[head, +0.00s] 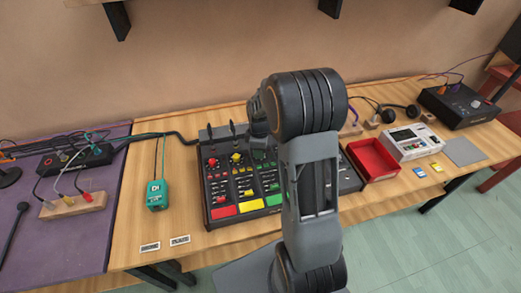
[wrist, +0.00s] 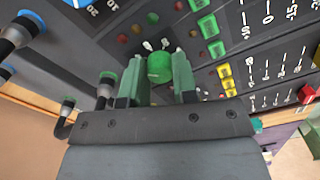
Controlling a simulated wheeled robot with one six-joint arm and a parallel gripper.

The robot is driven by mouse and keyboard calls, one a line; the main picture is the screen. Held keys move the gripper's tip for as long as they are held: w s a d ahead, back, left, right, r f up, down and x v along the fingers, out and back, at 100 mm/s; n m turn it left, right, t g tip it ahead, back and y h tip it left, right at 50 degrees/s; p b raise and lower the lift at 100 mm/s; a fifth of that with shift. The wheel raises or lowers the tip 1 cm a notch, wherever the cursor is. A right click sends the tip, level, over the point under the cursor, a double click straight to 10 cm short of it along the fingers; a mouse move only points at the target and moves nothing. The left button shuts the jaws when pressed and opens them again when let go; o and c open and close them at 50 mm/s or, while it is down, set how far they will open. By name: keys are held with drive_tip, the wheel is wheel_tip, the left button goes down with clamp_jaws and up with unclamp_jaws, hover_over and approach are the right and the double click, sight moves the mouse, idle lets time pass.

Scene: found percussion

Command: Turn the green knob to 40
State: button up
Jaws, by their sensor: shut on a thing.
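The green knob (wrist: 159,67) shows in the wrist view, between the two green-tipped fingers of my gripper (wrist: 157,76). The gripper is shut on it. Two small pale marks or pins show just beyond the knob, and the dial scale around it is mostly hidden, so I cannot read its setting. In the head view my arm covers the gripper and the knob. The mixer panel (head: 235,199) there shows a red, a yellow and a green column, each ending in a coloured pad.
A teal box (head: 156,195) on a cable lies left of the mixer. A red tray (head: 372,159) and a white device (head: 410,141) stand to the right. In the wrist view, dark cable plugs (wrist: 20,33) stick out near the fingers. Bare wood lies at the front left.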

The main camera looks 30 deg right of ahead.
drive_tip(key=o, duration=0.9)
wheel_tip(320, 180, up, 14)
drive_tip(key=shift+f, duration=0.1)
idle(0.7)
